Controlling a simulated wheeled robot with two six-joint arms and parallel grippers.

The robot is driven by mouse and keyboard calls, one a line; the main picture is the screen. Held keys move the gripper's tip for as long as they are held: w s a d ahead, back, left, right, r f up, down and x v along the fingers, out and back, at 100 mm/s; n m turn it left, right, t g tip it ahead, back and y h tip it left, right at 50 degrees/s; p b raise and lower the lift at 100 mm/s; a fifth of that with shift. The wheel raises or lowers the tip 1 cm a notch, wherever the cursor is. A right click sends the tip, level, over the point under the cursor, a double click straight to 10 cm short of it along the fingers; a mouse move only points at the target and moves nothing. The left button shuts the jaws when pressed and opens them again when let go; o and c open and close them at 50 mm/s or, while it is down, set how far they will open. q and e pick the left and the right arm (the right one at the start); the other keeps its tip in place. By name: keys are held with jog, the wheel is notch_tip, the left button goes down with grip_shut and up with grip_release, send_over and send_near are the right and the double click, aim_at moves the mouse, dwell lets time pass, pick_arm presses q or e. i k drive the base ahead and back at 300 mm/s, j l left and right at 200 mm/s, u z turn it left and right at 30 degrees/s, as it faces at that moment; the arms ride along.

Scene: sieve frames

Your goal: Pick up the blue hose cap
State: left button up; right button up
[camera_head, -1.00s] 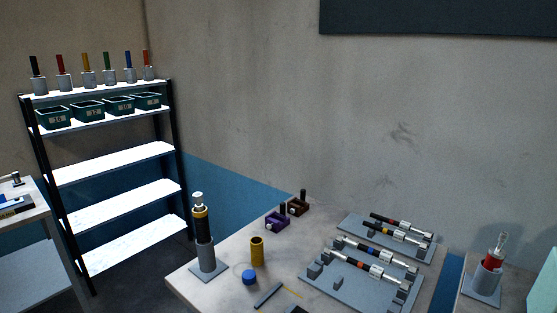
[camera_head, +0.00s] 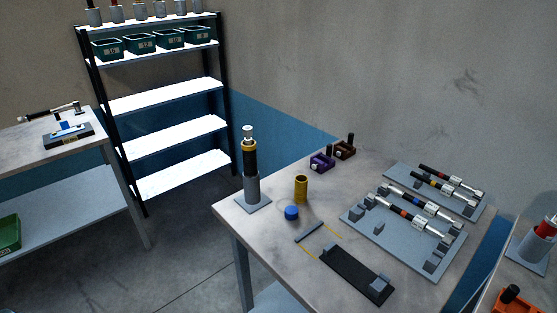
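The blue hose cap (camera_head: 292,213) is a small round blue piece lying on the grey work table (camera_head: 290,249), towards its left side. A yellow cylinder (camera_head: 301,189) stands upright just behind it. An upright black and silver tool with a yellow band (camera_head: 249,160) stands in a grey holder to its left. Neither of my grippers shows in the head view.
Grey racks with several tool assemblies (camera_head: 405,227) fill the table's right. A black tray (camera_head: 356,275) lies in front. Purple (camera_head: 322,162) and brown (camera_head: 345,149) blocks stand at the back. A shelf (camera_head: 165,129) and another table (camera_head: 48,151) stand left.

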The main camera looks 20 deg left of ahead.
aim_at(291, 211)
jog(key=j+z, duration=0.4)
jog(key=j, duration=0.5)
jog(key=k+j+z, duration=0.1)
jog(key=j+z, duration=0.3)
jog(key=j, duration=0.5)
